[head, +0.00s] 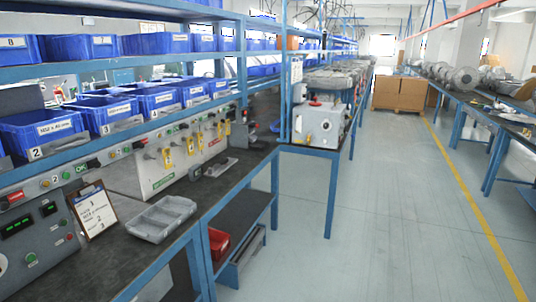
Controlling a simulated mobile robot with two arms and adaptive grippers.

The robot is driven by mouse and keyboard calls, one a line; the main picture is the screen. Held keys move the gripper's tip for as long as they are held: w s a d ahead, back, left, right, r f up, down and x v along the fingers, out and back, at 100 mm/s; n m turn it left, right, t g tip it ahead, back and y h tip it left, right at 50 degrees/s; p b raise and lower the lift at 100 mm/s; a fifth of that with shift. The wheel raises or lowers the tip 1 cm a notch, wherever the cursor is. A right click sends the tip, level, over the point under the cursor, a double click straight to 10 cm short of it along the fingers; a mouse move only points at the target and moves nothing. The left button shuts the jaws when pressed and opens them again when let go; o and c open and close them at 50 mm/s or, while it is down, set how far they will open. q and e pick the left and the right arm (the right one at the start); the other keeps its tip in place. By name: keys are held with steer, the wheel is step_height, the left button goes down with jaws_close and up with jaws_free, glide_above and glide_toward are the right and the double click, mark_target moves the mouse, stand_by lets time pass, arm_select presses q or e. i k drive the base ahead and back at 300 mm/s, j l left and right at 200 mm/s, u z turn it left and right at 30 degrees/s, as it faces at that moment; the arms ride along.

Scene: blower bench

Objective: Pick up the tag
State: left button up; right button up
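Several small yellow pieces that look like tags (168,158) hang on the front of the light grey control panel (150,182) at the back of the bench; more of them show further along (219,129). They are too small to read, and I cannot tell which one is the tag named in the task. A clipboard with a printed sheet (94,211) leans against the near control box. Neither of my grippers shows in the head view.
The dark bench (105,262) holds a grey divided tray (163,218) and a small grey device (215,168). Blue bins (45,133) line the shelf above. A red bin (219,243) sits on the lower shelf. The floor aisle (390,215) to the right is clear.

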mark_target(6, 163)
steer(key=i+z, duration=0.35)
steer(key=i, duration=1.8)
